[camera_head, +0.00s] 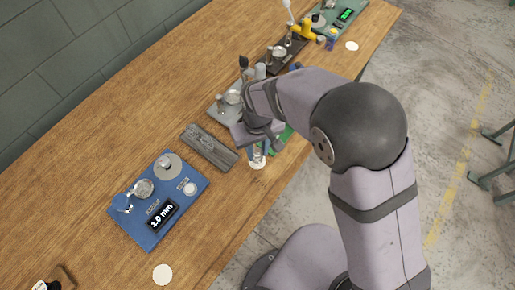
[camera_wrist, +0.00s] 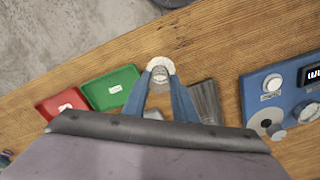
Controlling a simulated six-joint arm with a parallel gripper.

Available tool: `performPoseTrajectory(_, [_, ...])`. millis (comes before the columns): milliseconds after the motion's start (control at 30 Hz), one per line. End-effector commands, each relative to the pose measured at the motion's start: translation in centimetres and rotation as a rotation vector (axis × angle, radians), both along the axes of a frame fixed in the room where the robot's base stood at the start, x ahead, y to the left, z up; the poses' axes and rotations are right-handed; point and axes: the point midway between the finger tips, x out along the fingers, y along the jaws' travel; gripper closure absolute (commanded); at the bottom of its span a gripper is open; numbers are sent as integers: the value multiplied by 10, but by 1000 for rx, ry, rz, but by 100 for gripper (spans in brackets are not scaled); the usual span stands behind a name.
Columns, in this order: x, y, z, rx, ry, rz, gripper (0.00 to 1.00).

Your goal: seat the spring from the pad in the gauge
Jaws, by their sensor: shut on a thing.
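A small pale metal spring (camera_wrist: 161,77) stands between my gripper's blue fingertips in the wrist view. My gripper (camera_wrist: 160,82) is shut on it, at the round white pad (camera_wrist: 158,62). Whether the spring still touches the pad is hard to tell. The pad also shows in the head view (camera_head: 257,164) under my gripper (camera_head: 258,150), where the spring is mostly hidden by the fingers. I cannot tell for sure which of the stations is the gauge.
A blue station (camera_head: 193,184) with a "1.0 mm" display stands left of my gripper; a grey grooved block (camera_head: 209,146) lies between. Green (camera_wrist: 112,88) and red (camera_wrist: 62,104) trays sit on the other side. More stations stand at the back. Bare wood lies left.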

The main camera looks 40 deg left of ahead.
Motion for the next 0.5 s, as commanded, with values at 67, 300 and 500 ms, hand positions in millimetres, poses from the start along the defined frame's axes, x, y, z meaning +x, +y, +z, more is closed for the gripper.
performPoseTrajectory(67, [0, 0, -2, 0, 0, 0, 87])
performPoseTrajectory(300, [0, 0, -6, 0, 0, 0, 87])
performPoseTrajectory(500, [0, 0, -8, 1, 0, 0, 87])
